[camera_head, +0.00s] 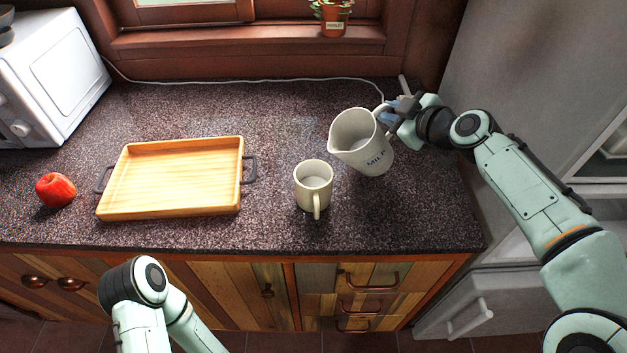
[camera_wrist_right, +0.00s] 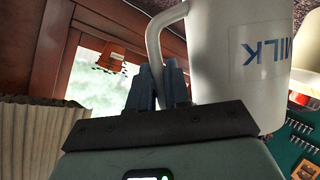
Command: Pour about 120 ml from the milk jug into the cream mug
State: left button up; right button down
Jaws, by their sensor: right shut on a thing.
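The white milk jug (camera_head: 366,150), lettered MILK, is at the right of the counter in the head view, tilted a little with its spout toward the left. My right gripper (camera_head: 391,112) is shut on its handle. In the right wrist view, the jug (camera_wrist_right: 238,75) shows with its handle between the fingers (camera_wrist_right: 160,88). The cream mug (camera_head: 313,188) stands upright on the counter, left of and nearer than the jug, its handle toward the front. I cannot tell what the mug or jug holds. Only my left arm's links show at the bottom; its gripper is out of view.
A wooden tray (camera_head: 243,190) with dark handles lies left of the mug. A red apple (camera_head: 56,190) and a white microwave (camera_head: 50,75) are at the far left. A potted plant (camera_head: 334,18) stands on the windowsill. A white cable (camera_head: 250,81) runs along the counter's back.

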pick_arm(q)
jog(key=shift+t, duration=0.5)
jog(key=shift+w+a+f+b, duration=0.2)
jog(key=shift+w+f+b, duration=0.45)
jog(key=shift+f, duration=0.15)
jog(key=shift+w+a+f+b, duration=0.2)
jog(key=shift+w+f+b, duration=0.35)
jog(key=shift+w+f, duration=0.15)
pick_arm(e)
jog(key=w+d+f+m+g+y, duration=0.1)
jog(key=w+d+f+m+y, duration=0.2)
jog(key=d+f+m, duration=0.1)
jog(key=shift+d+f, duration=0.45)
jog(key=shift+d, duration=0.05)
pick_arm(q)
jog(key=shift+s, duration=0.2)
pick_arm(e)
jog(key=shift+s, duration=0.1)
